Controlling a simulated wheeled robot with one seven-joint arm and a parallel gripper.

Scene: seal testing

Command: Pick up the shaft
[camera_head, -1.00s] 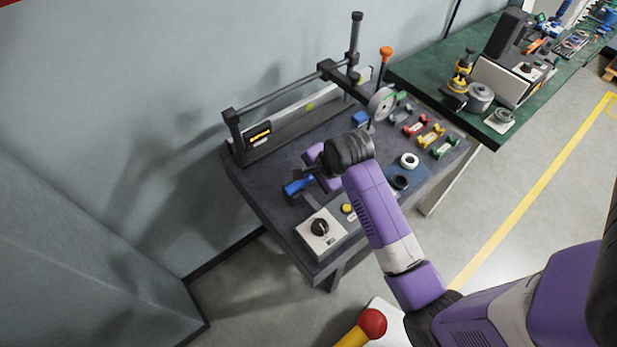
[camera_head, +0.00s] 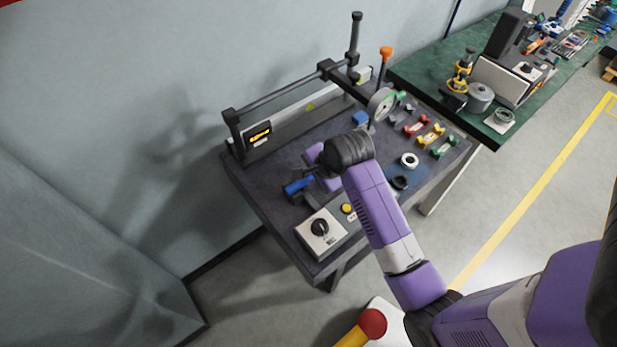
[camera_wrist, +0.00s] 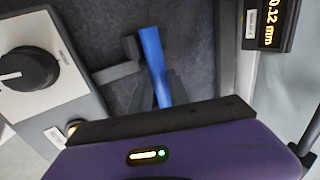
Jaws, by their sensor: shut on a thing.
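A blue bar (camera_head: 299,186), which I take to be the shaft, is at the near left part of the dark bench top. My purple and black gripper (camera_wrist: 161,92) is shut on it. In the wrist view the shaft (camera_wrist: 153,58) sticks out past the dark fingers, slightly tilted. Its lower end is hidden by the gripper body. A dark grey bracket (camera_wrist: 117,73) is close beside the shaft on its left. I cannot tell whether the shaft is clear of the bench.
A grey control box with a black knob (camera_head: 320,228) stands at the bench's near corner. A long gauge frame with a display (camera_head: 260,135) runs along the back. Rings (camera_head: 409,160) and coloured spools (camera_head: 431,136) lie to the right. A green bench (camera_head: 430,75) stands beyond.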

